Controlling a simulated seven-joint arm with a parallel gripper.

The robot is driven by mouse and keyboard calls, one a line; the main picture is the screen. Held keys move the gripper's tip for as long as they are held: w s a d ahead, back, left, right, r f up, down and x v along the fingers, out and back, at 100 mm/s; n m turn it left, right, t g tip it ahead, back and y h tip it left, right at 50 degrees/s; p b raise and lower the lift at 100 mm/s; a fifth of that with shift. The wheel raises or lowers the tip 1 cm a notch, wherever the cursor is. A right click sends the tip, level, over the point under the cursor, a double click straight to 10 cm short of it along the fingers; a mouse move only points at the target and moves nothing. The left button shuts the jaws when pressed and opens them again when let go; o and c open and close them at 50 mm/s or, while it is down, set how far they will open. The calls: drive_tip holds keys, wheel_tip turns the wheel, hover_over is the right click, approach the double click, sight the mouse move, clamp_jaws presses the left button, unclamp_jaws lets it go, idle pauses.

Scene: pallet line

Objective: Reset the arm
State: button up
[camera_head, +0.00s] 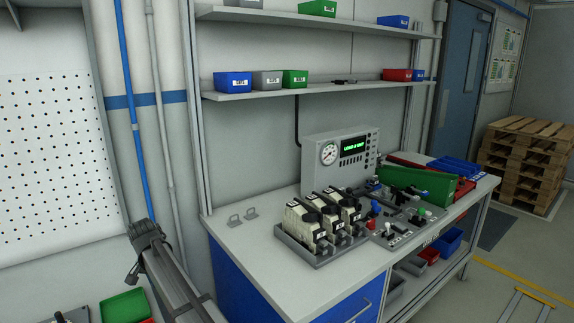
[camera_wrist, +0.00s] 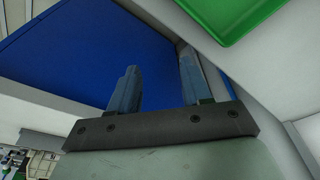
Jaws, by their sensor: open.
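My gripper (camera_wrist: 158,62) shows in the wrist view with its two fingers apart and nothing between them. A broad blue panel (camera_wrist: 75,55) lies behind the fingers. In the head view a grey link of my arm rises at the lower left, left of the workbench (camera_head: 262,262). I cannot make out the fingers there.
The bench carries a tray of pale units (camera_head: 318,225), a gauge box with a green display (camera_head: 340,155) and a green bin (camera_head: 415,183). Another green bin (camera_head: 124,306) sits at lower left; a green bin edge (camera_wrist: 235,18) shows in the wrist view. Pallets (camera_head: 525,150) stand right.

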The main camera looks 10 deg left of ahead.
drive_tip(key=s+d+f+n+h, duration=0.15)
drive_tip(key=d+f+n, duration=0.35)
drive_tip(key=d+f, duration=1.6)
drive_tip(key=s+d+f+n+g, duration=0.1)
drive_tip(key=s+d+f, duration=0.3)
drive_tip(key=d+f, duration=0.45)
drive_tip(key=s+d+f+n+g, duration=0.15)
drive_tip(key=s+d+f, duration=0.3)
drive_tip(key=d, duration=0.65)
drive_tip(key=s+d+f+m+g, duration=0.2)
drive_tip(key=s+d+f, duration=0.35)
drive_tip(key=d, duration=0.25)
drive_tip(key=s+d+f+m+g, duration=0.2)
drive_tip(key=s+d+f, duration=0.3)
drive_tip(key=d, duration=0.4)
drive_tip(key=s+d+f+m+g, duration=0.1)
drive_tip(key=s+d, duration=0.3)
drive_tip(key=s, duration=0.4)
drive_tip(key=s+d+f+m+g+y, duration=0.1)
drive_tip(key=s+d+m, duration=0.2)
drive_tip(key=s, duration=0.6)
drive_tip(key=shift+s+d+f, duration=0.2)
drive_tip(key=shift+s+d, duration=0.05)
drive_tip(key=shift+d, duration=0.2)
